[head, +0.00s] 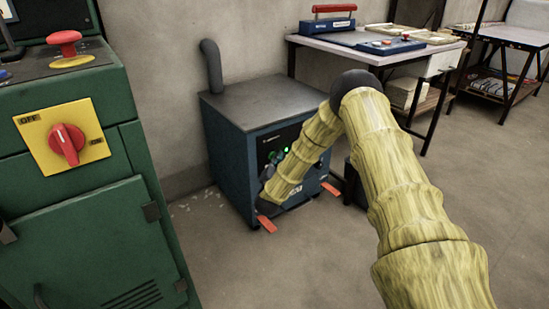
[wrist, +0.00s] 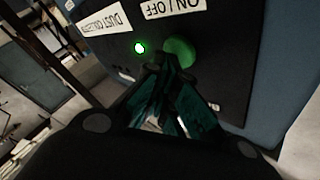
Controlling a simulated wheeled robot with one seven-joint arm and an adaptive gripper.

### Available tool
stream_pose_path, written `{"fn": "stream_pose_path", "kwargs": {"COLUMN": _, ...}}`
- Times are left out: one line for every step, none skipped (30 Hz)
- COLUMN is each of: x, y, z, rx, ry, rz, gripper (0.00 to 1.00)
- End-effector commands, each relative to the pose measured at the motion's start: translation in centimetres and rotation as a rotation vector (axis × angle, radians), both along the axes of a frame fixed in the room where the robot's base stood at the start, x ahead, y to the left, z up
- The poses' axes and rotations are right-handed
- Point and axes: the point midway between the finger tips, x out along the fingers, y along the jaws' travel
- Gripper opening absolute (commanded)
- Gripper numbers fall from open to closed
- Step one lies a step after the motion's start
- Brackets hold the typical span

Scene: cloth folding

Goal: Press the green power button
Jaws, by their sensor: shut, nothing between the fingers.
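The green power button (wrist: 181,51) is a round dull-green knob on a dark panel in the wrist view, under a white ON/OFF label (wrist: 173,8). A small bright green lamp (wrist: 139,47) glows to its left. My gripper (wrist: 168,68) is shut and empty, its dark teal fingers pointing at the panel. The fingertips overlap the button's lower left edge in the picture; I cannot tell whether they touch it. The panel belongs to a blue cabinet (head: 229,146) with a grey top in the head view. There my arm hides part of its front, and the gripper is hard to make out.
A green machine (head: 95,215) with a red knob on a yellow plate (head: 60,138) stands at the left. A grey hose (head: 212,66) rises behind the cabinet. A worktable (head: 345,47) stands at the back right. The floor (head: 270,275) in front is clear.

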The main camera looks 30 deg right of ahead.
Motion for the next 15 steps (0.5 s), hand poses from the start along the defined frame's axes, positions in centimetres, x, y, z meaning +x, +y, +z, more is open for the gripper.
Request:
{"fn": "stream_pose_path", "kwargs": {"x": -0.16, "y": 0.04, "z": 0.18, "rx": 0.0, "ry": 0.0, "rz": 0.001, "gripper": 0.0}}
{"fn": "stream_pose_path", "kwargs": {"x": -0.27, "y": 0.03, "z": 0.19, "rx": 0.0, "ry": 0.0, "rz": 0.001, "gripper": 0.0}}
{"fn": "stream_pose_path", "kwargs": {"x": -0.41, "y": 0.01, "z": 0.19, "rx": 0.0, "ry": 0.0, "rz": 0.001, "gripper": 0.0}}
{"fn": "stream_pose_path", "kwargs": {"x": -0.51, "y": 0.01, "z": 0.16, "rx": 0.0, "ry": 0.0, "rz": 0.001, "gripper": 0.0}}
{"fn": "stream_pose_path", "kwargs": {"x": -0.56, "y": -0.01, "z": 0.14, "rx": 0.0, "ry": 0.0, "rz": 0.0, "gripper": 0.0}}
{"fn": "stream_pose_path", "kwargs": {"x": -0.61, "y": -0.01, "z": 0.09, "rx": 0.0, "ry": 0.0, "rz": 0.0, "gripper": 0.0}}
{"fn": "stream_pose_path", "kwargs": {"x": -0.63, "y": -0.03, "z": 0.06, "rx": 0.0, "ry": 0.0, "rz": 0.0, "gripper": 0.0}}
{"fn": "stream_pose_path", "kwargs": {"x": -0.63, "y": -0.04, "z": 0.04, "rx": 0.0, "ry": 0.0, "rz": 0.0, "gripper": 0.0}}
{"fn": "stream_pose_path", "kwargs": {"x": -0.63, "y": -0.05, "z": 0.02, "rx": 0.0, "ry": 0.0, "rz": 0.0, "gripper": 0.0}}
{"fn": "stream_pose_path", "kwargs": {"x": -0.64, "y": -0.06, "z": 0.02, "rx": 0.0, "ry": 0.0, "rz": 0.0, "gripper": 0.0}}
{"fn": "stream_pose_path", "kwargs": {"x": -0.65, "y": -0.07, "z": 0.02, "rx": 0.0, "ry": 0.0, "rz": 0.0, "gripper": 0.0}}
{"fn": "stream_pose_path", "kwargs": {"x": -0.66, "y": -0.08, "z": 0.02, "rx": 0.0, "ry": 0.0, "rz": 0.0, "gripper": 0.0}}
{"fn": "stream_pose_path", "kwargs": {"x": -0.7, "y": -0.09, "z": 0.03, "rx": 0.0, "ry": 0.0, "rz": -0.001, "gripper": 0.0}}
{"fn": "stream_pose_path", "kwargs": {"x": -0.78, "y": -0.1, "z": 0.05, "rx": 0.0, "ry": 0.001, "rz": -0.001, "gripper": 0.0}}
{"fn": "stream_pose_path", "kwargs": {"x": -0.94, "y": -0.11, "z": 0.09, "rx": 0.0, "ry": 0.002, "rz": 0.0, "gripper": 0.0}}
